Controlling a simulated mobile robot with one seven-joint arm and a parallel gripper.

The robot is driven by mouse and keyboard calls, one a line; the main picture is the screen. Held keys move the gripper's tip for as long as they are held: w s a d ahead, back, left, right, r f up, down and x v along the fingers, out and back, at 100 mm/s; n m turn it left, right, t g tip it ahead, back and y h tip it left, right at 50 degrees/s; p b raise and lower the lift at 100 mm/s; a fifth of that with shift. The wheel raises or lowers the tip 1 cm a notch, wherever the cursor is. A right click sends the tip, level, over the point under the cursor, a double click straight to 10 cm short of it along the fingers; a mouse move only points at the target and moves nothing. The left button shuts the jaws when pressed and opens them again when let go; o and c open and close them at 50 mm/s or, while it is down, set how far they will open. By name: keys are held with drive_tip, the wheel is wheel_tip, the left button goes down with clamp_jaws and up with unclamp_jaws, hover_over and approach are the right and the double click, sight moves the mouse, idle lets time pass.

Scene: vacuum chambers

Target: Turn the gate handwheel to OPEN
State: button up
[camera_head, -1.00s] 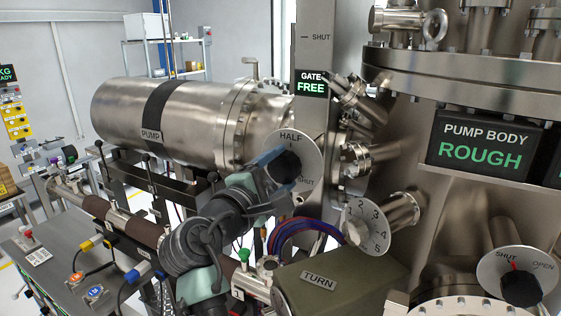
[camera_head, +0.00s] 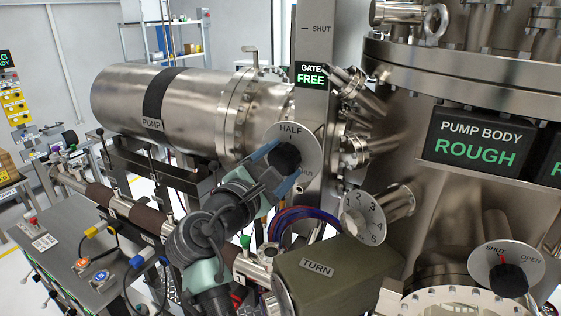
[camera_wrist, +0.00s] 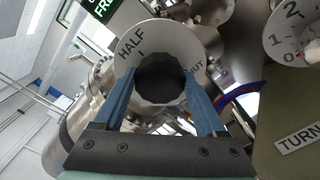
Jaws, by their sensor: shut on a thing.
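The gate handwheel is a black knob (camera_wrist: 160,78) in front of a silver dial plate (camera_wrist: 190,45) marked HALF, with part of SHUT showing. In the head view the dial plate (camera_head: 306,140) stands on the grey gate column (camera_head: 313,115), below a GATE sign (camera_head: 312,74) reading FREE. My gripper (camera_wrist: 160,92) has its blue fingers on either side of the black knob and is shut on it. The fingers and wrist hide part of the plate; no OPEN mark shows on it. The knob's pointer cannot be made out.
The steel pump cylinder (camera_head: 170,108) lies left of the column. A numbered dial (camera_head: 365,215), a green TURN box (camera_head: 330,275) and coloured hoses (camera_head: 300,215) sit close below right. The chamber, with a PUMP BODY display (camera_head: 477,146) reading ROUGH, fills the right.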

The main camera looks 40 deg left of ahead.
drive_tip(key=shift+f, duration=0.1)
drive_tip(key=o, duration=1.3)
drive_tip(key=b+v, duration=0.5)
drive_tip(key=v, duration=0.8)
